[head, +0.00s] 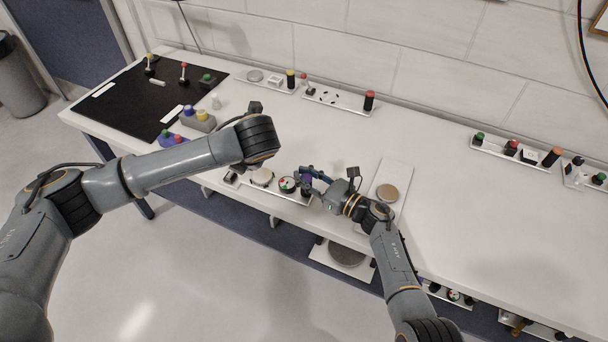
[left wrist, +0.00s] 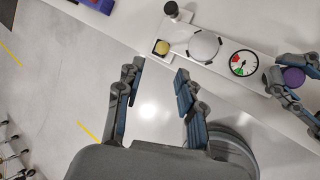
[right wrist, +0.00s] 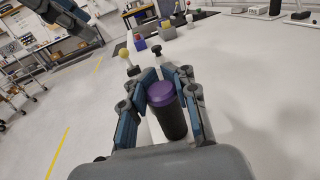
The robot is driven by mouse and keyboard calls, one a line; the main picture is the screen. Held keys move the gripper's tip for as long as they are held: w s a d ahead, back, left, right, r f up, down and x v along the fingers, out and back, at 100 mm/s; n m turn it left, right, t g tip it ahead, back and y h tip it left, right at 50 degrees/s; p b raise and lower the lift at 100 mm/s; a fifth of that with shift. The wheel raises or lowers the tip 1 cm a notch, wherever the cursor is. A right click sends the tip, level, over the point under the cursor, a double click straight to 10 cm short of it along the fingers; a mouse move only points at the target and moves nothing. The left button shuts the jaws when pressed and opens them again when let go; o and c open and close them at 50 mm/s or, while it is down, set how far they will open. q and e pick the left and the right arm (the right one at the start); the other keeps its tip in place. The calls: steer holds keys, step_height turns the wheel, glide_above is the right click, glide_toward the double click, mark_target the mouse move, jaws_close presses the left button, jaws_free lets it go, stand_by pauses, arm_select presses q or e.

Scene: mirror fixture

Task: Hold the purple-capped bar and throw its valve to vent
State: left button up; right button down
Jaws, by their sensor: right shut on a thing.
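The purple-capped bar (right wrist: 168,115), a dark upright cylinder, stands between the fingers of my right gripper (right wrist: 158,80), which is shut on it. In the left wrist view its purple cap (left wrist: 293,76) shows between those fingers, at the right end of a white fixture plate. I cannot tell which part is the valve. My left gripper (left wrist: 160,70) is open and empty near the table's front edge.
A black mat (head: 140,95) with levers lies at the far left. A grey block with coloured knobs (head: 197,120) is near it. A white board with a tan disc (head: 388,193) lies right of my right gripper. The table's right side (head: 490,220) is mostly clear.

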stand_by(0.3)
arm_select(q)
steer(key=shift+f, duration=0.25)
steer(key=c, duration=0.7)
steer(key=f+t, duration=0.1)
steer(key=f, duration=0.1)
steer(key=s+d+f+n+t+y, duration=0.1)
steer(key=f, duration=0.2)
steer(key=s+f+t+y, duration=0.1)
steer(key=f, duration=0.1)
steer(key=shift+s+d+f+n, duration=0.15)
steer(key=shift+f+n, duration=0.15)
jaws_close()
steer(key=s+d+f+t+y, duration=0.2)
steer(key=s+t, duration=0.2)
steer(key=s, duration=0.4)
steer(key=shift+d+n+y, duration=0.2)
steer(key=shift+n+y, duration=0.1)
steer(key=shift+n, duration=0.1)
steer(key=shift+f, duration=0.15)
